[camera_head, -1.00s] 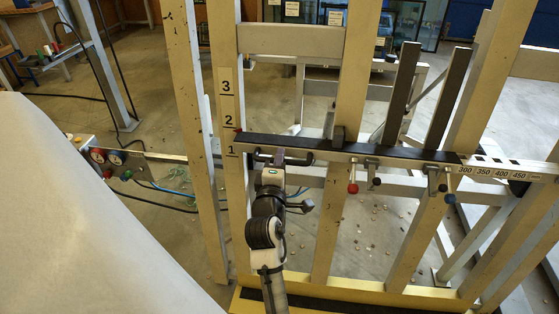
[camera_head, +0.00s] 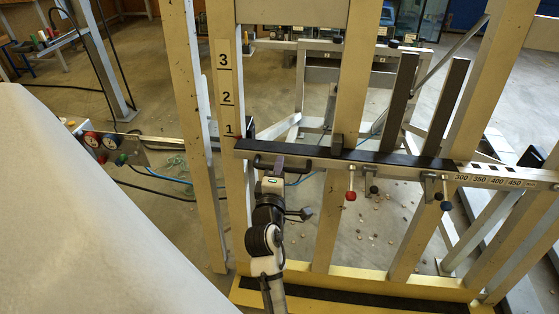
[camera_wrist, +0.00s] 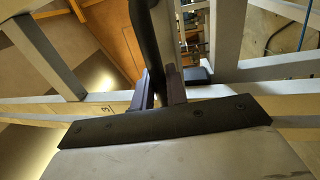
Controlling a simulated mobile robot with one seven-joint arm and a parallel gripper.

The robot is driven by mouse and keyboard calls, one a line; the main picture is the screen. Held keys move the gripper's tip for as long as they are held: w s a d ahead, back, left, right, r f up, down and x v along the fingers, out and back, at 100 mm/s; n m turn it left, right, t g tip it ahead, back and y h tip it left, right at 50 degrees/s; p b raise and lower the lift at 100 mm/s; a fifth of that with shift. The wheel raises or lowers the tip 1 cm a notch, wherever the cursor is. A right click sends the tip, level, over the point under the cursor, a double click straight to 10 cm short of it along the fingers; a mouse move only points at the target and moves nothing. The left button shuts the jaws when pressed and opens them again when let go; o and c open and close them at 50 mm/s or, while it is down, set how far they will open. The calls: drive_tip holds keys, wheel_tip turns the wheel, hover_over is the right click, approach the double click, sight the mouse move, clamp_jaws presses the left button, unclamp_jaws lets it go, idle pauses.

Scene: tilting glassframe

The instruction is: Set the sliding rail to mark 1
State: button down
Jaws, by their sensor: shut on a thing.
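The sliding rail (camera_head: 345,156) is a long bar with a dark top, lying across the pale uprights. Its left end is beside the numbered upright, just below the label for mark 1 (camera_head: 228,129). Mark 2 (camera_head: 227,98) and mark 3 (camera_head: 223,60) are higher on the same strip. My gripper (camera_head: 272,170) is shut on the rail's black handle (camera_head: 300,171) near the left end. In the wrist view my gripper's two fingers (camera_wrist: 160,88) are on either side of the dark handle bar (camera_wrist: 146,42); the exact contact is partly hidden.
A control panel with coloured buttons (camera_head: 108,143) is at left. A large pale surface (camera_head: 80,220) fills the lower left. The yellow base (camera_head: 370,285) runs below the uprights.

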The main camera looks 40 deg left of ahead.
drive_tip(key=c, duration=1.5)
unclamp_jaws()
